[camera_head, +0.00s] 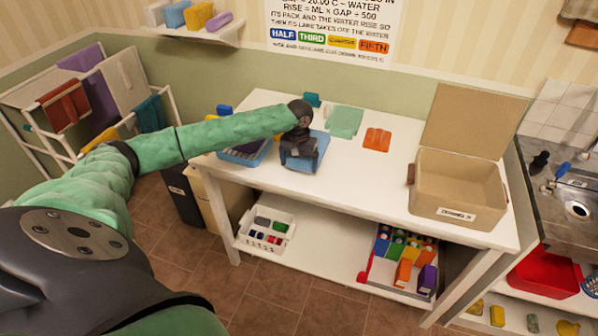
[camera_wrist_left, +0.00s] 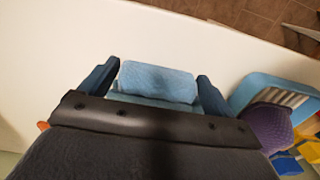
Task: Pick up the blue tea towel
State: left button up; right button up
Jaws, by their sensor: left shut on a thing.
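The blue tea towel (camera_head: 321,146) is a light blue folded cloth on the white table, partly hidden by my left gripper (camera_head: 300,163). In the left wrist view the towel (camera_wrist_left: 158,84) shows between the two dark blue fingers of my left gripper (camera_wrist_left: 158,76), which is shut on it. Whether the towel touches the table or is slightly lifted I cannot tell. My right gripper is not in view.
A blue basket (camera_wrist_left: 243,92) with a purple cloth (camera_wrist_left: 268,128) is close beside the gripper. On the table (camera_head: 335,186) lie a green cloth (camera_head: 345,121) and an orange cloth (camera_head: 377,139). An open cardboard box (camera_head: 455,190) stands at the right. The front middle is clear.

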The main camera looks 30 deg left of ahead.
pick_arm(q)
jog(key=s+d+r+b, duration=0.3)
jog(key=d+r, duration=0.4)
jog(key=d, duration=0.4)
jog(key=shift+s+b, duration=0.3)
jog(key=shift+s, duration=0.2)
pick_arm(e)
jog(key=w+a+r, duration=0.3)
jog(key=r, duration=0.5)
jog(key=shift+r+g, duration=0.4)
pick_arm(q)
jog(key=shift+r, duration=0.1)
